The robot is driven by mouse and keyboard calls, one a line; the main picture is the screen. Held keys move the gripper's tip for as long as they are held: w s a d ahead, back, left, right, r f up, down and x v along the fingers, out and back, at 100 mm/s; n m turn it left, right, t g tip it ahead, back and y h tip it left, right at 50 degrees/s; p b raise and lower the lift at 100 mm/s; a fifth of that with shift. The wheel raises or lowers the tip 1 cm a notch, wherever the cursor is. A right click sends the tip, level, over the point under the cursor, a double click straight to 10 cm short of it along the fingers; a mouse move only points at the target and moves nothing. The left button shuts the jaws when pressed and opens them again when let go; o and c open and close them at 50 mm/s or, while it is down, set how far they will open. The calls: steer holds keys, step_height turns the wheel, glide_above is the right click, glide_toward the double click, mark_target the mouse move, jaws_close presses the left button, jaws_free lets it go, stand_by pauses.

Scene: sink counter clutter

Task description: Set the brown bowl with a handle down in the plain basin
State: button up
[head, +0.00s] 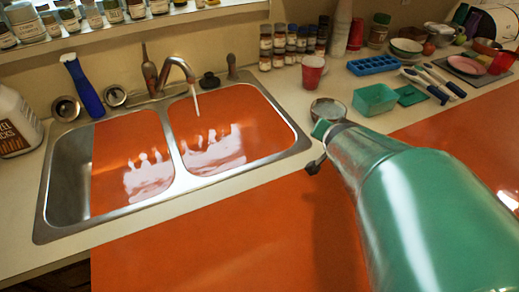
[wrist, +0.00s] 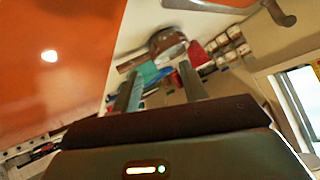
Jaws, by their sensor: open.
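A brown bowl (head: 328,109) with a pale inside stands on the counter right of the sink, just beyond my gripper (head: 318,147). In the wrist view the brown bowl (wrist: 164,41) lies past the fingertips of my open gripper (wrist: 158,72), with nothing between the fingers. The steel sink has a left basin (head: 67,190) and a right basin (head: 240,125). Orange surfaces with pale reflections fill most of both; I cannot tell which basin is the plain one.
A faucet (head: 178,70) rises behind the sink. A blue bottle (head: 84,88) stands at its back left.

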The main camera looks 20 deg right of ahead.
steer(key=s+a+r+n+g+y, duration=0.1)
steer(key=s+a+n+y, duration=0.1)
steer(key=a, duration=0.5)
steer(key=s+a+r+n+g+y, duration=0.1)
steer(key=s+a+r+n, duration=0.1)
steer(key=s+a+n, duration=0.3)
steer(key=s+a+r+n+g+y, duration=0.1)
steer(key=s+a+n+y, duration=0.1)
steer(key=a, duration=0.7)
steer(key=shift+s+r+n+y, duration=0.3)
steer(key=shift+s+n, duration=0.35)
steer(key=shift+n, duration=0.05)
steer(key=shift+o, duration=0.5)
steer(key=shift+c, duration=1.3)
steer(key=shift+a, duration=0.1)
